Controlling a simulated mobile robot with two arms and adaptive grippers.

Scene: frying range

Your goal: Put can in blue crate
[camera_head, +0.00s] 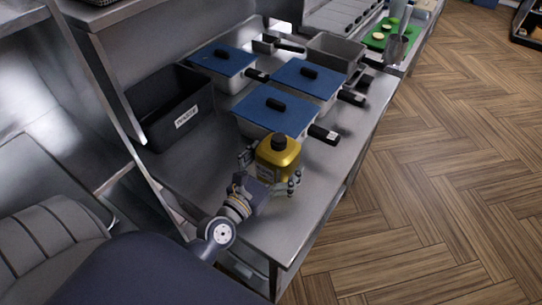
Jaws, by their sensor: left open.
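A gold-yellow can (280,153) with a black cap stands upright near the front end of the steel counter. My left gripper (271,170) is open, with one finger at the can's left side and the other at its lower right. I cannot tell whether the fingers touch it. The gripper hides the can's lower part. I see no clearly blue crate; a dark, nearly black crate (158,129) with a white label stands on the counter, left of and behind the can. My right gripper is not in view.
Several pans with blue lids (274,109) stand just behind the can, their black handles pointing right. A grey metal container (335,51) and a green cutting board (391,36) are farther back. The steel counter (188,171) is bare between crate and gripper.

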